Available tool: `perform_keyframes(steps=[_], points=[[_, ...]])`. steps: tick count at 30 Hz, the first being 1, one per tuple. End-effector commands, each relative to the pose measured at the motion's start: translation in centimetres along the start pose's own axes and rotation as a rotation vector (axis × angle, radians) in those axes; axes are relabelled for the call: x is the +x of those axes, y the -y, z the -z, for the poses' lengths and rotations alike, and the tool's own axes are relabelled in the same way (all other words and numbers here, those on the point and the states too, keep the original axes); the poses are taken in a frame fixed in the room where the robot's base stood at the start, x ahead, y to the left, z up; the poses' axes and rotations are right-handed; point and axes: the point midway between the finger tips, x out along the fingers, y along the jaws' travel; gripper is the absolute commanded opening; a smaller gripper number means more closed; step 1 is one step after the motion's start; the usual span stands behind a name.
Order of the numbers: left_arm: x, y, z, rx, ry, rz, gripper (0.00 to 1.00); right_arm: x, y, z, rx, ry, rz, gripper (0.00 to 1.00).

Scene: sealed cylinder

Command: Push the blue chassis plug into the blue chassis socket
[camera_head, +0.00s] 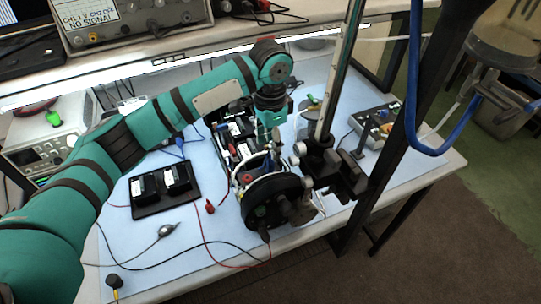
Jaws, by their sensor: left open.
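The chassis (238,143) is an open dark assembly with a round black end (272,205) toward the front, standing on the light blue mat. My left gripper (272,140) comes down from above, over the chassis's right side, and is open. A small blue part (267,166) shows just below the fingers; I cannot tell whether it is the plug or the socket. A blue lead (179,144) lies on the mat left of the chassis. Whether anything sits between the fingers is too small to tell. My right gripper is not in view.
A black stand with a pole (335,165) is close right of the chassis. A black tray with two blocks (164,189) lies left. A grey switch box (376,128) sits back right. Red and black wires cross the front of the mat. A thick blue hose (412,90) hangs at right.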

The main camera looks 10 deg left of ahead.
Motion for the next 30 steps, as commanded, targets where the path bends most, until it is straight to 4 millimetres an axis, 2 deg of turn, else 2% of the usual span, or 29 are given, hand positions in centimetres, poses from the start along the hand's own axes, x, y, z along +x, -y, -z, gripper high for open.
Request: perform_keyframes(steps=[3, 9, 30], points=[[-2.2, 0.0, 0.1, 0.001, -0.001, 0.001, 0.48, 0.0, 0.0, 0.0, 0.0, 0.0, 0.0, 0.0], [-3.9, 0.0, 0.0, 0.001, 0.0, 0.0, 0.48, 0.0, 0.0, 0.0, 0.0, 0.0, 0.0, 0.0], [-4.1, -0.1, 0.0, 0.001, 0.001, -0.001, 0.48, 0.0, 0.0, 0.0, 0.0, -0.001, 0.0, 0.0]])
